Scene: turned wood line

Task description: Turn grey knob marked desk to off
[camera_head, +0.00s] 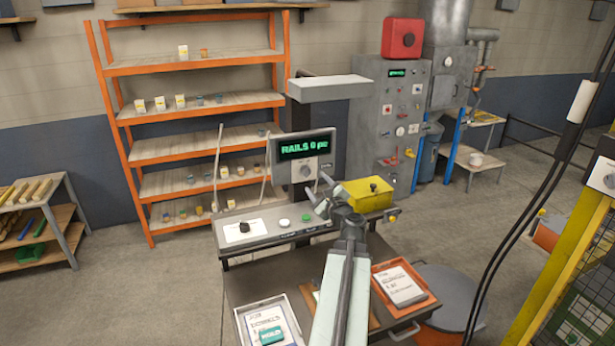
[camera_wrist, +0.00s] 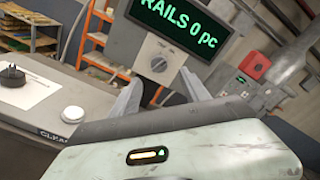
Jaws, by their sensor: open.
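A grey knob (camera_head: 305,171) sits on a pale plate on the front of the display unit (camera_head: 306,149), under its green "RAILS 0 pc" text. In the wrist view the knob (camera_wrist: 157,47) shows ahead of and above the space between my fingers, with a light mark on its face. I cannot read a "desk" label or its setting. My gripper (camera_head: 322,192) is open and empty, just below and to the right of the knob in the head view. In the wrist view my gripper (camera_wrist: 160,92) has its fingers spread, apart from the knob.
A black knob (camera_head: 244,227) on a white plate, a white button (camera_head: 284,222) and a green button (camera_head: 306,218) sit on the console ledge. A yellow box (camera_head: 367,194) stands close right of my gripper. A lamp head (camera_head: 330,87) hangs above; trays lie below.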

